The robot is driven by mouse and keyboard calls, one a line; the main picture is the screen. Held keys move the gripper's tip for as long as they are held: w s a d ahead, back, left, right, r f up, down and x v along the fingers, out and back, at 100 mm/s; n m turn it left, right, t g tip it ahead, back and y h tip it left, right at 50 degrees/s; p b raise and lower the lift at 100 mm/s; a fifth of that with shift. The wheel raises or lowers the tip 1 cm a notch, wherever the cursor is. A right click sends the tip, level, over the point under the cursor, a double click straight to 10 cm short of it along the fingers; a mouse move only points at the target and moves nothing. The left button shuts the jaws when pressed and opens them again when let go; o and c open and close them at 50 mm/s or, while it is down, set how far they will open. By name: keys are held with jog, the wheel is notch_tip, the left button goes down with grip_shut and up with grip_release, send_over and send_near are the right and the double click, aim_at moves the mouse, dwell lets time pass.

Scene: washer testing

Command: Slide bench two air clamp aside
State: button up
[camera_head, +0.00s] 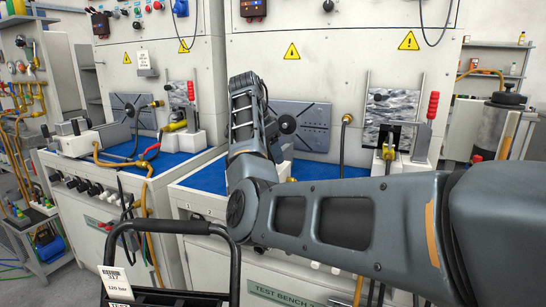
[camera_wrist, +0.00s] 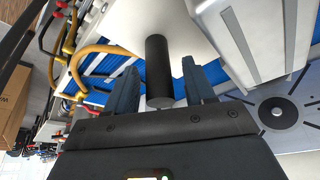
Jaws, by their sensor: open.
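In the wrist view my gripper (camera_wrist: 159,68) is open, with one dark finger on each side of a black cylindrical handle (camera_wrist: 157,46). The handle stands between the fingers, with gaps visible on both sides. It projects from a white body (camera_wrist: 185,30), which looks like the bench two air clamp. In the head view my forearm hides that clamp and my gripper. Test bench two's blue top (camera_head: 315,170) shows beside my arm. A similar white clamp with a dark handle (camera_head: 76,142) sits on the left bench.
Yellow hoses (camera_wrist: 98,52) run close to the gripper in the wrist view. A black cart frame (camera_head: 178,228) stands in front.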

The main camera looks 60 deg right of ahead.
jog(key=shift+x, duration=0.75)
jog(key=shift+c, duration=0.5)
grip_shut()
